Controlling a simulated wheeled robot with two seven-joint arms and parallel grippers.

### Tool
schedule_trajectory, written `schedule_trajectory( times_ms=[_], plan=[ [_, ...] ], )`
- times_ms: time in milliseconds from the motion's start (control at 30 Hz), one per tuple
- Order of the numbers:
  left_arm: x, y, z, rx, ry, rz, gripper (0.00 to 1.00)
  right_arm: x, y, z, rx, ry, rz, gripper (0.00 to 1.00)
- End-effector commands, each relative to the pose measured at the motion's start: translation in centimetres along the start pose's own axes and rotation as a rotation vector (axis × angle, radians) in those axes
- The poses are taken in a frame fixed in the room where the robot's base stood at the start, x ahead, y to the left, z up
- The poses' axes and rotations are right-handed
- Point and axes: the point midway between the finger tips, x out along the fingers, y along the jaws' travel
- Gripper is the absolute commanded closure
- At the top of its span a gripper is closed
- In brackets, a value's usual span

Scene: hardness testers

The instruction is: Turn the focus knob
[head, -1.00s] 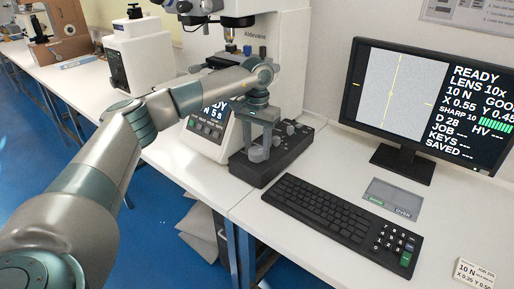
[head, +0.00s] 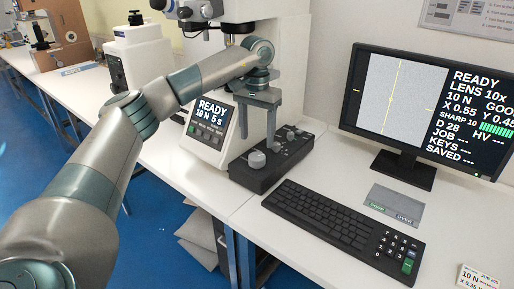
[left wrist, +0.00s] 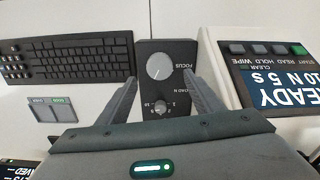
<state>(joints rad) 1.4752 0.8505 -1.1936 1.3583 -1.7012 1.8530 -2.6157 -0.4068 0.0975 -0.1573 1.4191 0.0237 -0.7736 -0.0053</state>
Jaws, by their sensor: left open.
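The focus knob (head: 257,159) is a round light-grey knob at the near end of a black control box (head: 262,178). In the left wrist view the focus knob (left wrist: 159,66) sits beside the word FOCUS, with a pale line on its face. My left gripper (head: 257,141) is open and points down above the box. My right gripper is in neither view.
The hardness tester (head: 212,124) with a lit panel stands left of the box. A black keyboard (head: 320,215) lies in front of it to the right. The monitor (head: 425,110) reads READY and SHARP 10. A grey pad (head: 394,203) lies between keyboard and monitor.

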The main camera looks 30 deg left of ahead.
Motion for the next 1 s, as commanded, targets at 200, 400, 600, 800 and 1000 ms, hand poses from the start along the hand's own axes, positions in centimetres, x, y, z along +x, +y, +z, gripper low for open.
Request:
schedule_trajectory(
  times_ms=[200, 400, 600, 800, 1000],
  plan=[
    [-4.6, 0.1, -0.1, 0.001, 0.004, 0.001, 0.40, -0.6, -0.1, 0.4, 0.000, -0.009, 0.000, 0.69],
    [-8.1, 0.1, -0.1, 0.000, 0.003, 0.001, 0.40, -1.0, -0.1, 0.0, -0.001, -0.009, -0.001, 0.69],
    [-10.0, 0.1, 0.0, 0.001, 0.002, 0.000, 0.40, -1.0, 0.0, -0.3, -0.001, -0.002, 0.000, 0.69],
    [-10.4, 0.0, 0.0, 0.002, 0.000, 0.000, 0.40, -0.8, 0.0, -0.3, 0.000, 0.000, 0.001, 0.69],
    [-10.4, 0.0, 0.0, 0.002, 0.000, 0.000, 0.40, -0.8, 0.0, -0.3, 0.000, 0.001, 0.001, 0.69]
  ],
)
